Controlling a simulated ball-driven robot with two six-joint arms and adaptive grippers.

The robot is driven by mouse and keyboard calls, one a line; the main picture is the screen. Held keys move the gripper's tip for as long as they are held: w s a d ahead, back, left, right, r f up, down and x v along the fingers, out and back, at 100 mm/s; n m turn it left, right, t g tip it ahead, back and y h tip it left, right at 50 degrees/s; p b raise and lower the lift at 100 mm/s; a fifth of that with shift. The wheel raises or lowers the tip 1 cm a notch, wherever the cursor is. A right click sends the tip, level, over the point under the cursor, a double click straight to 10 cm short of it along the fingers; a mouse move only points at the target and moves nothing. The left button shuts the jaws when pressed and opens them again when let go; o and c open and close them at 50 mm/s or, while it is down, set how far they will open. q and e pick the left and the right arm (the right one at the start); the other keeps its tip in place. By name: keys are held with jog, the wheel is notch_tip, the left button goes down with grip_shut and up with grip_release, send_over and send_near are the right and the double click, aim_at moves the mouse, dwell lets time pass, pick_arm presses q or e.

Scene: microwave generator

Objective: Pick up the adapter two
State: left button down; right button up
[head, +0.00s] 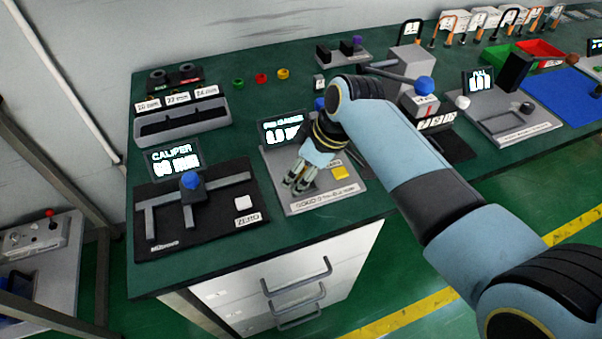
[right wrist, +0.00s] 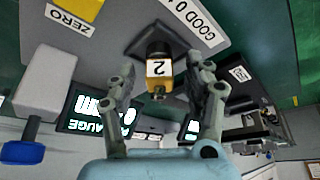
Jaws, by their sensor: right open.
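Adapter two (right wrist: 157,67) shows in the right wrist view as a small brass and black piece with a white label marked 2. It stands on a dark square pad (right wrist: 137,45) on the grey gauge station. My right gripper (right wrist: 160,78) is open, with one finger on each side of the adapter. I see gaps between the fingers and the adapter. In the head view my right gripper (head: 298,184) points down over the gauge station (head: 322,203) and the adapter cannot be made out there. My left gripper is not in view.
A caliper station (head: 215,222) with a blue knob lies left of the gauge station. A yellow block (head: 339,173) sits just right of my gripper. A labelled rack (head: 182,122) and small coloured rings (head: 261,78) are farther back. Bare green table separates them.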

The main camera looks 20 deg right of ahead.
grip_shut()
jog(key=shift+r, duration=0.15)
